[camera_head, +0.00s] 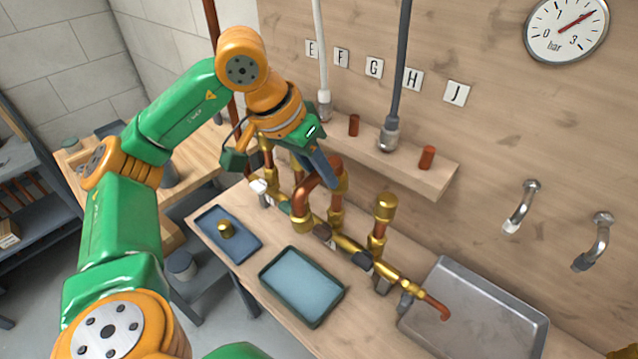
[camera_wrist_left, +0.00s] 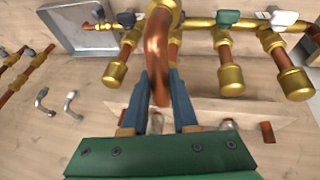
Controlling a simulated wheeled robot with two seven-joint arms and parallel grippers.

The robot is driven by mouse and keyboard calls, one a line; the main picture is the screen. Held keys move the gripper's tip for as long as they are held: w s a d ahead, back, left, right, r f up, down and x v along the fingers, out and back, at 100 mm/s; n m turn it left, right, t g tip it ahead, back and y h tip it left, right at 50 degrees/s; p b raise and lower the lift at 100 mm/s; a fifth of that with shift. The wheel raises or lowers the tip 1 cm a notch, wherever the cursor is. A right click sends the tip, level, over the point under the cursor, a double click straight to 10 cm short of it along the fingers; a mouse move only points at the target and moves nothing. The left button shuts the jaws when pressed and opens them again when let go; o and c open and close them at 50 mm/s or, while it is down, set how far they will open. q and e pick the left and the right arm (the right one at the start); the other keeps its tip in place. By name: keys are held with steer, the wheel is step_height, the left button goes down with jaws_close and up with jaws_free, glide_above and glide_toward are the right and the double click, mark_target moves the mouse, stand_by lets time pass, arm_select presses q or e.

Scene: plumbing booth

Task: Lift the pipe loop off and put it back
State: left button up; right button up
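The copper pipe loop (camera_head: 318,178) is a bent tube with brass end fittings, above the brass pipe row (camera_head: 345,243) on the bench. In the left wrist view the loop (camera_wrist_left: 158,50) runs up between my two blue fingers. My left gripper (camera_head: 328,178) reaches down from above onto the top of the bend. Its fingers (camera_wrist_left: 160,88) lie close on both sides of the tube and look shut on it. Whether the loop's lower ends are seated on the stubs is hard to tell.
Upright brass-capped stubs (camera_head: 383,210) stand close beside the loop. A blue tray (camera_head: 240,250) with a brass piece, a dark-rimmed tray (camera_head: 300,287) and a metal tray (camera_head: 480,325) lie on the bench. A wooden shelf (camera_head: 440,178) and hanging pipes are behind.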

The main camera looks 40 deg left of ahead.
arm_select(q)
jaws_close()
step_height(320, 180, up, 3)
steer(key=p, duration=0.3)
steer(key=shift+r, duration=0.15)
steer(key=s+d+r+p, duration=0.2)
steer(key=s+r+p, duration=0.6)
steer(key=s+r, duration=0.5)
steer(key=shift+s+d+r, duration=0.2)
steer(key=shift+s+r, duration=0.2)
steer(key=shift+r, duration=0.25)
steer(key=shift+f, duration=0.15)
